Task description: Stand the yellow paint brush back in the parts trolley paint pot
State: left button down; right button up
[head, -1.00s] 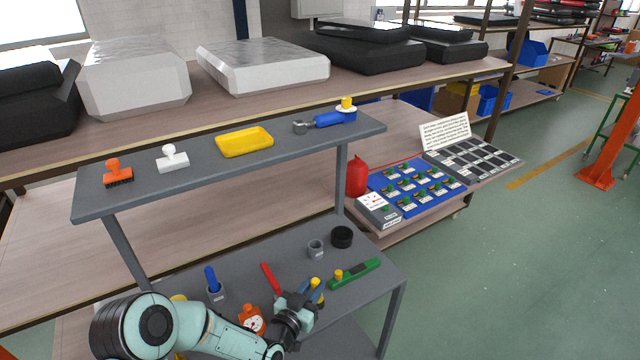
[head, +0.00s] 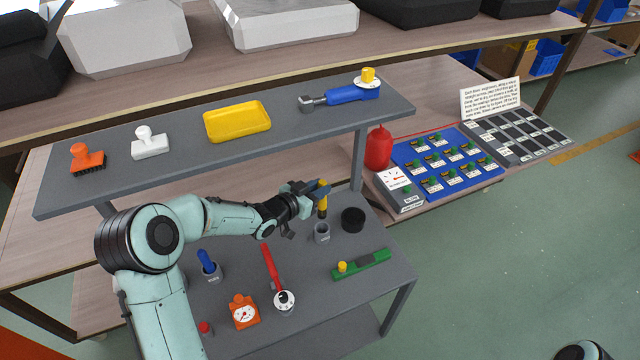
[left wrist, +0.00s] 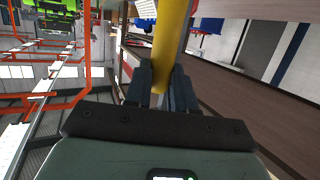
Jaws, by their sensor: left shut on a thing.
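The yellow paint brush (head: 322,207) is held roughly upright in my left gripper (head: 312,197). The left gripper is shut on it, and the yellow handle (left wrist: 172,45) also shows between the fingers in the left wrist view. A small grey pot (head: 322,234) stands on the lower trolley shelf, right below the brush in the head view. The brush's lower end shows close to the pot's rim; I cannot tell whether it is above or inside the rim. My right gripper is not in view.
A black cup (head: 353,220) stands close beside the grey pot. A second pot (head: 213,276) holds a blue-handled tool. The upper shelf (head: 290,124) overhangs behind.

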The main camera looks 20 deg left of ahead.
pick_arm(q)
jog(key=shift+w+f+b, duration=0.1)
jog(key=shift+f+b, duration=2.65)
jog(key=shift+f, duration=2.2)
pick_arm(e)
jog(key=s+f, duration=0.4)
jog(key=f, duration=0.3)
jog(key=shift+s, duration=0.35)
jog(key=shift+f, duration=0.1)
pick_arm(q)
jog(key=c, duration=0.9)
grip_release()
jog(key=shift+o, duration=0.2)
send_near(319, 211)
jog(key=v, duration=0.3)
jog(key=shift+s+r+b, duration=0.15)
jog(key=shift+s+b, duration=0.1)
jog(key=shift+b, duration=0.05)
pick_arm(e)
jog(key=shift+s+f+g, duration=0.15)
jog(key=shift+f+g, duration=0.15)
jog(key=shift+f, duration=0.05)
